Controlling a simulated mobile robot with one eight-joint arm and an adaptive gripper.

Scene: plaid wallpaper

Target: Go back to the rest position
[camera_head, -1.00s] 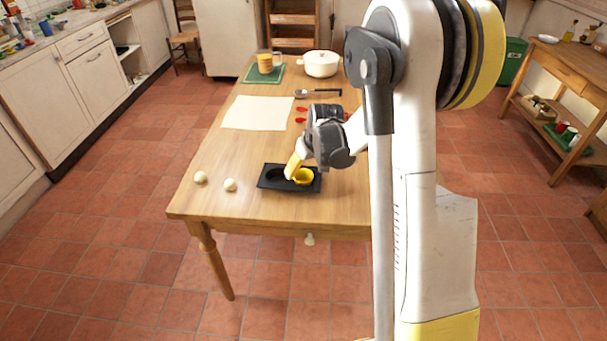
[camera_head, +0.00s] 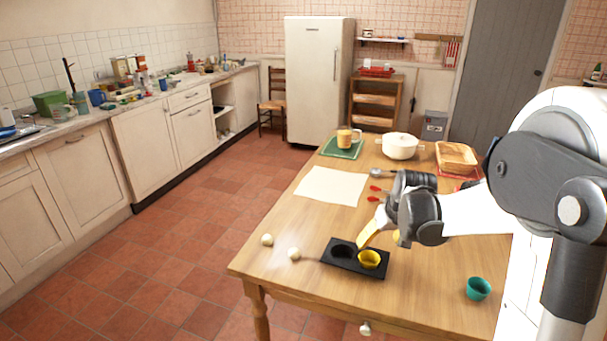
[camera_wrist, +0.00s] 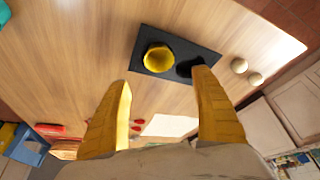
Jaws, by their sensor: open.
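My gripper (camera_head: 380,236) is above the wooden table (camera_head: 300,225), close to a black tray (camera_head: 340,268) with two round hollows. Its yellow fingers are spread apart in the wrist view (camera_wrist: 160,100), with nothing between them. A yellow cup (camera_head: 369,259) sits in the right hollow of the tray in the head view. The cup also shows in the wrist view (camera_wrist: 158,58), apart from the fingers. The other hollow looks empty.
Two pale balls (camera_head: 267,240) lie left of the tray. A teal cup (camera_head: 478,289) stands at the table's near right. A white sheet (camera_head: 330,186), a white pot (camera_head: 400,146), a green mat (camera_head: 341,153) and a wooden basket (camera_head: 456,157) lie farther back. Open floor is left.

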